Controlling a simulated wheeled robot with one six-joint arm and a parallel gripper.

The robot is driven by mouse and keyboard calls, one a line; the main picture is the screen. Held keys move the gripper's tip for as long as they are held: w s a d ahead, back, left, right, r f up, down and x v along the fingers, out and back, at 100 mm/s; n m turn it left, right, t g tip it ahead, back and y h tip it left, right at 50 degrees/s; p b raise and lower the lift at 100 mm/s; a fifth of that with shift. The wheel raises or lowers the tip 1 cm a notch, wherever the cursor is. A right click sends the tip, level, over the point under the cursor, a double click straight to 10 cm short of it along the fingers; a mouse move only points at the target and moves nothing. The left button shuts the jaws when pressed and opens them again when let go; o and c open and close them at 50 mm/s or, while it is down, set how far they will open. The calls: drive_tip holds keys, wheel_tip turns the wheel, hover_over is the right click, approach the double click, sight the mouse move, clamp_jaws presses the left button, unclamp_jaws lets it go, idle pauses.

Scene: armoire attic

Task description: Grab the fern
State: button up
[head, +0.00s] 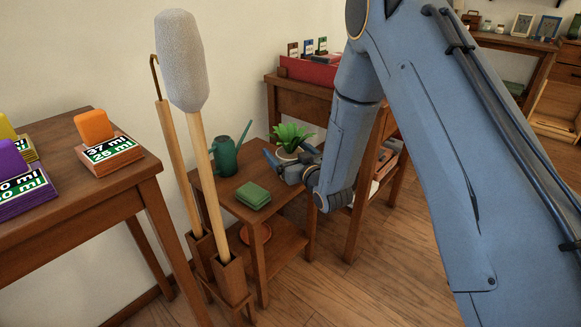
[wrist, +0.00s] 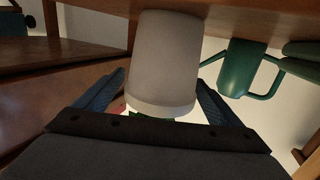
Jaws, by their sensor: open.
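The fern (head: 291,134) has bright green leaves and sits in a pale pot (head: 287,154) on a small wooden table, in the head view. My gripper (head: 286,159) is at the pot, its jaws open. In the wrist view, which looks upside down, the pale pot (wrist: 165,58) stands between the two blue fingers, one on each side. I cannot tell whether either finger touches it. Only a sliver of green leaf shows in the wrist view, beyond the gripper's dark body. In the head view my gripper hides the lower part of the pot.
A green watering can (head: 224,156) stands left of the fern, and green folded pads (head: 253,195) lie in front. A duster (head: 184,70) rises from a wooden stand (head: 229,280) nearer the camera. A wooden cabinet with a red box (head: 309,70) is behind right.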

drive_tip(key=shift+x, duration=0.8)
drive_tip(key=shift+c, duration=0.4)
drive_tip(key=c, duration=1.5)
drive_tip(key=shift+r, duration=0.15)
